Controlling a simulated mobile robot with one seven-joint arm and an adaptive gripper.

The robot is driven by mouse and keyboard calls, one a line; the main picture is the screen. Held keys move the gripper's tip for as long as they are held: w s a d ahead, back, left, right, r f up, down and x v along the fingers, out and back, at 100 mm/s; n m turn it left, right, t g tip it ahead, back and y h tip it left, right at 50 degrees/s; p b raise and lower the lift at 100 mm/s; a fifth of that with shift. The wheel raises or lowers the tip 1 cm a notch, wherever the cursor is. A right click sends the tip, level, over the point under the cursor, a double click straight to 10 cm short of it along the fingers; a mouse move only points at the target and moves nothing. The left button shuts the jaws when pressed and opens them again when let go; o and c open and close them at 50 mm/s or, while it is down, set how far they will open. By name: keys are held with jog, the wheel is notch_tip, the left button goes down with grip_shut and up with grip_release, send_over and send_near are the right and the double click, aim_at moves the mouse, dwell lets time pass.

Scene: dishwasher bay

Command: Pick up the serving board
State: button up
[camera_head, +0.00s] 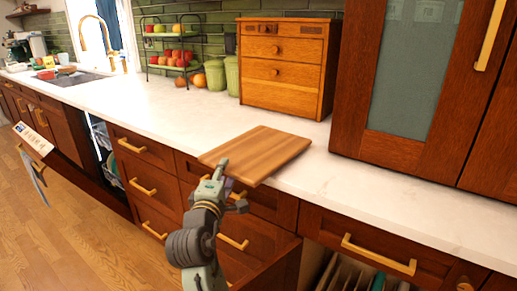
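The serving board (262,152) is a flat brown striped wooden rectangle at the front of the white counter. Its near left part reaches out past the counter's front edge. My gripper (221,170) is at the board's near left edge, with one finger showing against the board's top side near the rim. The rest of the gripper is below the rim and partly hidden. I cannot tell whether the fingers are closed on the board or only around its edge, nor whether the board rests fully on the counter.
A wooden drawer box (282,65) stands behind the board, with green canisters (215,75) and a tiered fruit rack (172,45) to its left. A tall cabinet (400,80) stands at the right. An open lower compartment with dishes (355,275) is at bottom right. The counter (150,110) is clear at left.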

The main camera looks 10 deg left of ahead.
jog(key=w+p, duration=0.1)
jog(key=w, duration=0.3)
jog(key=shift+a+r, duration=0.1)
jog(key=shift+a, duration=0.05)
jog(key=shift+w+a, duration=0.1)
jog(key=shift+w, duration=0.3)
jog(key=shift+c, duration=0.5)
grip_shut()
